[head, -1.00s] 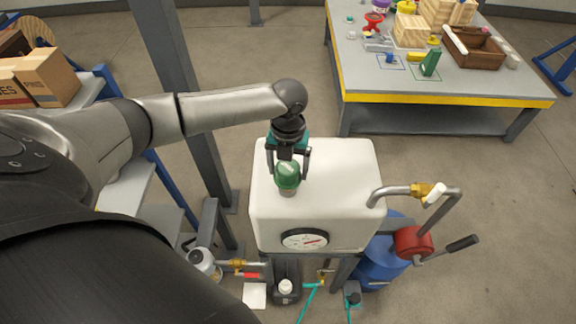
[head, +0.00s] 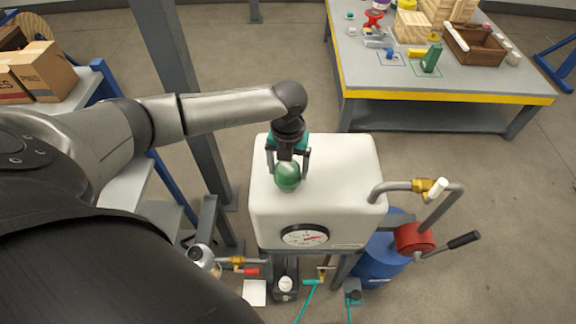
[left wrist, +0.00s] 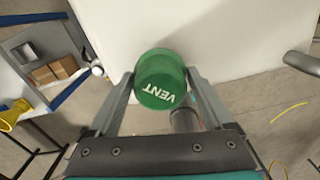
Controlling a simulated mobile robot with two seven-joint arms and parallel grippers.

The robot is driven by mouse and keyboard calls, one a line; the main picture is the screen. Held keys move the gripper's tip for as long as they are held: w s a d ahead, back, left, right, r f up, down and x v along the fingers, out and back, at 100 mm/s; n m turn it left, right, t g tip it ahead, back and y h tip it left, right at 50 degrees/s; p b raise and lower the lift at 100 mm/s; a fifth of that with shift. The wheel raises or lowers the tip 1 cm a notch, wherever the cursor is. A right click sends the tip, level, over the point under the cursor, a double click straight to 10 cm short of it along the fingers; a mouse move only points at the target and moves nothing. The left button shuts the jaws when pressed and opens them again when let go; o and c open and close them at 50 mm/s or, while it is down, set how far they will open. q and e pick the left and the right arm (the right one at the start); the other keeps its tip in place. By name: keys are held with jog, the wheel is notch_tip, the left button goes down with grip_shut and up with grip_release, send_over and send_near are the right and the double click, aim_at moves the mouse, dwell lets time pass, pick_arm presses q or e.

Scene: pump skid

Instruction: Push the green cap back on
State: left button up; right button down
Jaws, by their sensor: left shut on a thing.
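The green cap (head: 287,177) is between the fingers of my left gripper (head: 287,168), over the top of the white tank (head: 345,180). The gripper is shut on the cap. No neck shows below the cap, and whether the cap touches the tank is hard to tell. My right gripper is out of view.
A round gauge (head: 305,237) is on the tank's front. A bent pipe with a brass fitting (head: 422,186) leaves its right side. A red reel-like part with a handle (head: 414,239) and a blue drum (head: 382,262) stand at the right. A workbench (head: 440,85) stands behind.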

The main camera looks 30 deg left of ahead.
pick_arm(q)
jog(key=shift+f, duration=0.35)
jog(key=o, duration=1.5)
notch_tip(320, 180, up, 15)
jog(key=shift+r, duration=0.2)
